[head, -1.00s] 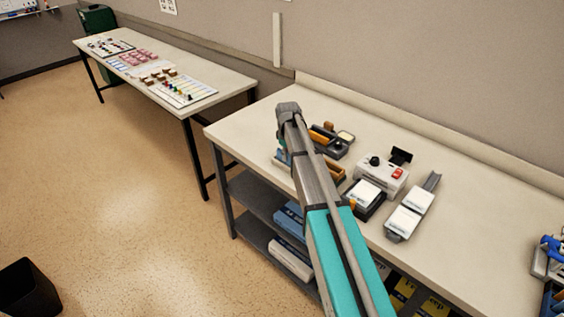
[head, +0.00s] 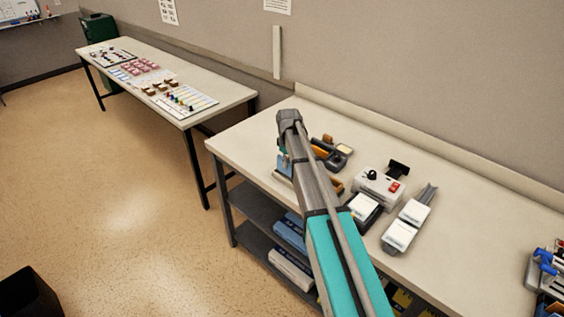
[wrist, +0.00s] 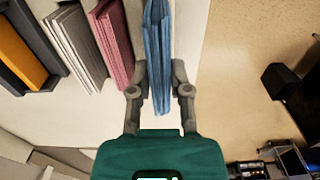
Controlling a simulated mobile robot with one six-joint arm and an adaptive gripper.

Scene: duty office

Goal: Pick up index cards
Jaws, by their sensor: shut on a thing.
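A blue stack of index cards (wrist: 158,40) stands on edge between the two fingers of my gripper (wrist: 161,78) in the wrist view. The fingers are shut on it, one on each side. A pink stack (wrist: 114,42) and a white-grey stack (wrist: 74,45) stand on edge to its left, apart from the fingers. In the head view my arm hides most of the gripper and the cards, above the left part of the near table (head: 250,140).
A dark tray with an orange block (wrist: 20,55) lies at the far left of the wrist view. A white device with a red switch (head: 380,186) and white-topped items (head: 407,225) stand right of my arm. A dark bin (head: 28,292) stands on the floor.

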